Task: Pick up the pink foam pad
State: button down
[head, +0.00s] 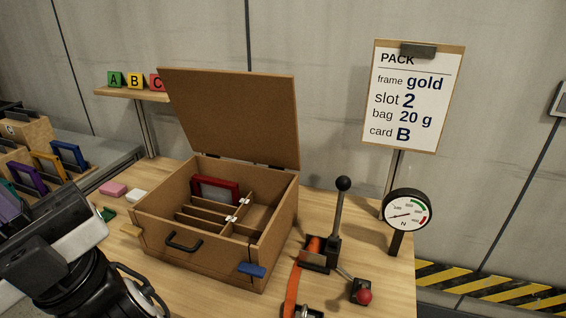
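The pink foam pad (113,190) is a small flat block lying on the wooden table, left of the open brown box (265,270). A white block (135,195) lies just right of it. My arm fills the lower left corner, in front of and below the pad. Part of my gripper (62,222) seems to show there, apart from the pad in the picture. Its fingertips cannot be made out, so I cannot see whether it is open or shut.
The box's lid stands raised; a red frame (215,190) is inside. A green piece (107,214) lies near my arm. A rack of coloured frames (50,167) is at left. A lever (340,210), gauge (407,212) and red knob (364,296) are at right.

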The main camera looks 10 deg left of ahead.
aim_at(111, 189)
jog(key=u, duration=1.45)
jog(key=i+j+z, duration=0.1)
jog(key=i+j, duration=0.2)
jog(key=i+j+z, duration=0.1)
jog(key=i+j, duration=0.2)
jog(key=i+j+z, duration=0.1)
jog(key=i+j, duration=0.2)
jog(key=j, duration=0.15)
jog(key=i+j+z, duration=0.1)
jog(key=i+j, duration=0.15)
jog(key=j, duration=0.15)
jog(key=i+j, duration=0.25)
jog(key=j, duration=0.2)
jog(key=i+j+z, duration=0.1)
jog(key=i, duration=0.3)
